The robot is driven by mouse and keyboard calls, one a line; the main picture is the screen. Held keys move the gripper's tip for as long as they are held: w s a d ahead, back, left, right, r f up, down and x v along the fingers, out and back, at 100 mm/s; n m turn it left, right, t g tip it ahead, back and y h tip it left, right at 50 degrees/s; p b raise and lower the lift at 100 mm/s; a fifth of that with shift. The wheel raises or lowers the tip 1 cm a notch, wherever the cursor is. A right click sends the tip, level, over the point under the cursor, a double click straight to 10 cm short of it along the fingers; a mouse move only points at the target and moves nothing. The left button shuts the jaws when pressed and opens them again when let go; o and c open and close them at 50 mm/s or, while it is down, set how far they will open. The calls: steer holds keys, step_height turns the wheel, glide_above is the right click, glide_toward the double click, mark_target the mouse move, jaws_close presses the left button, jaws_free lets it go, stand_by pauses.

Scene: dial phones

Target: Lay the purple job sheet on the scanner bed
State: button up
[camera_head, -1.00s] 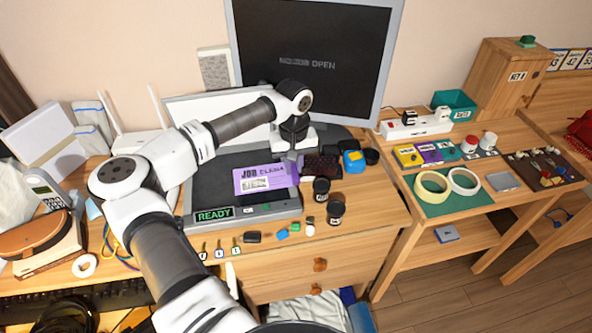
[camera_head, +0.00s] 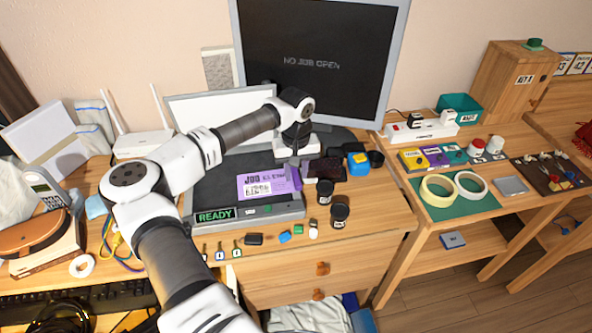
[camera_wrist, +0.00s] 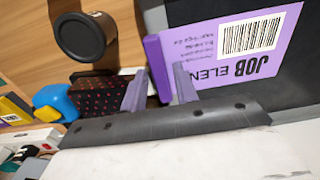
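The purple job sheet (camera_head: 262,186), with a white barcode label, lies over the dark scanner bed (camera_head: 207,180) and looks flat on it. In the wrist view the sheet (camera_wrist: 225,50) shows its barcode and a raised purple tab (camera_wrist: 154,62) along one edge. My gripper (camera_head: 295,161) is at the sheet's right edge, over that tab. In the wrist view the fingers of my gripper (camera_wrist: 160,80) stand on either side of the tab with narrow gaps, so it looks open around it. Exact contact under the sheet is hidden.
The scanner's front shows a green READY sign (camera_head: 215,215). The monitor (camera_head: 318,55) reads NO JOB OPEN. Dark round jars (camera_head: 340,214), a blue and yellow item (camera_head: 358,162) and a dark dotted pad (camera_wrist: 103,95) stand close right of the scanner. Small keys and blocks lie in front.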

steer(key=shift+o, duration=1)
steer(key=shift+r, duration=0.1)
